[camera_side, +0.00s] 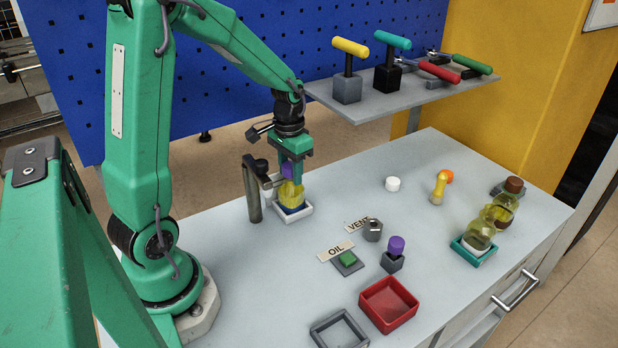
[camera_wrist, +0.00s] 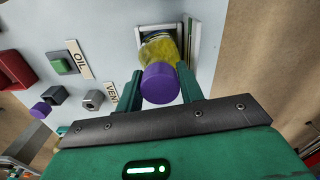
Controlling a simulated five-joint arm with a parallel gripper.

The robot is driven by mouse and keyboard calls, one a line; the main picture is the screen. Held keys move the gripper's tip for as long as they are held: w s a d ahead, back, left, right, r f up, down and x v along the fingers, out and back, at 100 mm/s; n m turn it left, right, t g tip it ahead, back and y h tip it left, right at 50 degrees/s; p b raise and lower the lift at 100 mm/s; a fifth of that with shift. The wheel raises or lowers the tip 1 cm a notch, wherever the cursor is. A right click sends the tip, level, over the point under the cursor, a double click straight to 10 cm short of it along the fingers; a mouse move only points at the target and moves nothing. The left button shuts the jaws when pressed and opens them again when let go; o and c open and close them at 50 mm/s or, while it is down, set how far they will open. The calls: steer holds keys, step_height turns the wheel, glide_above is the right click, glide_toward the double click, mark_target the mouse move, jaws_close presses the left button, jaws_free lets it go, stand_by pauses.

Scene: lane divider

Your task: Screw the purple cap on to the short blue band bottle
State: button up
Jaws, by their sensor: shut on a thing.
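The short blue band bottle (camera_side: 291,198), with yellow contents, stands in a white square holder (camera_side: 305,212) beside a grey post. In the wrist view the bottle (camera_wrist: 160,48) sits in the holder beyond my fingers. My gripper (camera_side: 290,174) is above the bottle, pointing down. It is shut on the purple cap (camera_wrist: 160,84), with one finger on each side. The cap (camera_side: 287,170) is at the bottle's mouth and looks in line with it. I cannot tell whether its thread has caught. The blue band is partly hidden in the holder.
A grey post with an arm (camera_side: 254,190) stands close left of the bottle. A purple-topped block (camera_side: 392,262), a nut (camera_side: 373,230), a red tray (camera_side: 388,304) and a grey tray (camera_side: 339,331) lie nearer. Taller bottles (camera_side: 497,214) stand right. A tool shelf (camera_side: 400,95) overhangs the back.

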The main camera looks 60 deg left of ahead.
steer(key=shift+m, duration=0.3)
steer(key=shift+m, duration=0.6)
steer(key=o, duration=0.6)
steer(key=shift+n, duration=0.3)
steer(key=shift+n, duration=0.6)
steer(key=shift+n, duration=0.3)
steer(key=shift+n, duration=0.6)
